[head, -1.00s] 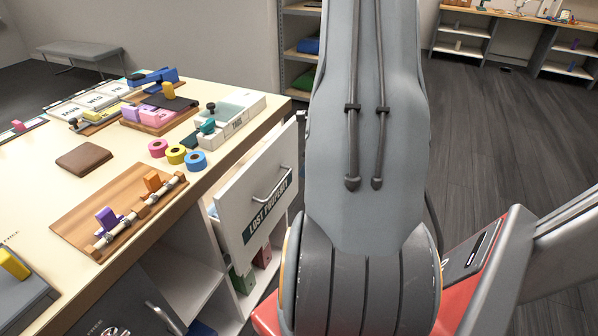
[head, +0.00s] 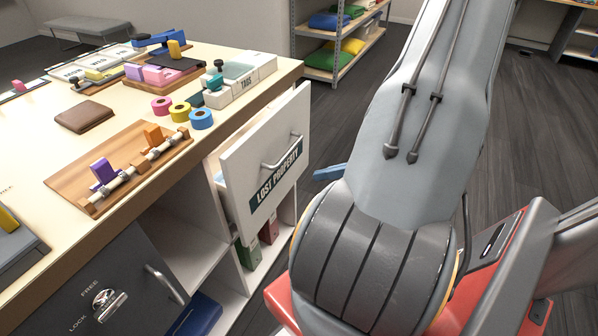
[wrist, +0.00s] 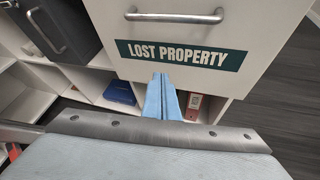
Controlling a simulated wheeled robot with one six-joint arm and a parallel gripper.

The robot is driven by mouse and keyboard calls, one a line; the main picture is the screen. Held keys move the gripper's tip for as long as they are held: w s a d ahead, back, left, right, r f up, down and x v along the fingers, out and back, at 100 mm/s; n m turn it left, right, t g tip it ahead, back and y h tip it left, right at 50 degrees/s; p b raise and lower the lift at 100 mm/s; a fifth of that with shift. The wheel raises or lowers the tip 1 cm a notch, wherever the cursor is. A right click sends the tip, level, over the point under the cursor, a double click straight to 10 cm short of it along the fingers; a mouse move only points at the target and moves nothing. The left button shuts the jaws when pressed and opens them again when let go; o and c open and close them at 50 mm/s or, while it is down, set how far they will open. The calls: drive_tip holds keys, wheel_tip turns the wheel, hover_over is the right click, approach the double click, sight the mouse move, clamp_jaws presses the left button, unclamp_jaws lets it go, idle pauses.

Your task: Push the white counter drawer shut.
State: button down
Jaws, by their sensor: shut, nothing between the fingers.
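The white counter drawer (head: 268,165) stands pulled out from the counter's right side, with a metal bar handle and a dark "LOST PROPERTY" label. In the wrist view the drawer front (wrist: 240,25) fills the upper right. My gripper (wrist: 161,80) is shut and empty, its blue fingers together and pointing at the drawer front just below the label. I cannot tell whether the fingertips touch the front. In the head view my arm hides most of the gripper; a blue part of it (head: 329,173) shows right of the drawer.
The counter top (head: 60,225) holds tape rolls, a brown wallet (head: 84,117) and a wooden board with a rod. Below the drawer are open shelves with red and green binders. A grey locker door (head: 105,285) sits at lower left. Dark floor is free on the right.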

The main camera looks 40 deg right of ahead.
drive_tip(key=w+a+f+m+t+h+b, duration=0.1)
drive_tip(key=w+a+t, duration=0.1)
drive_tip(key=w+t, duration=0.4)
drive_tip(key=w, duration=0.4)
drive_tip(key=shift+w+a+f+t+h, duration=0.3)
drive_tip(key=shift+w+a+t+h, duration=0.05)
drive_tip(key=shift+a+t+h, duration=0.05)
drive_tip(key=shift+w, duration=0.1)
idle(0.3)
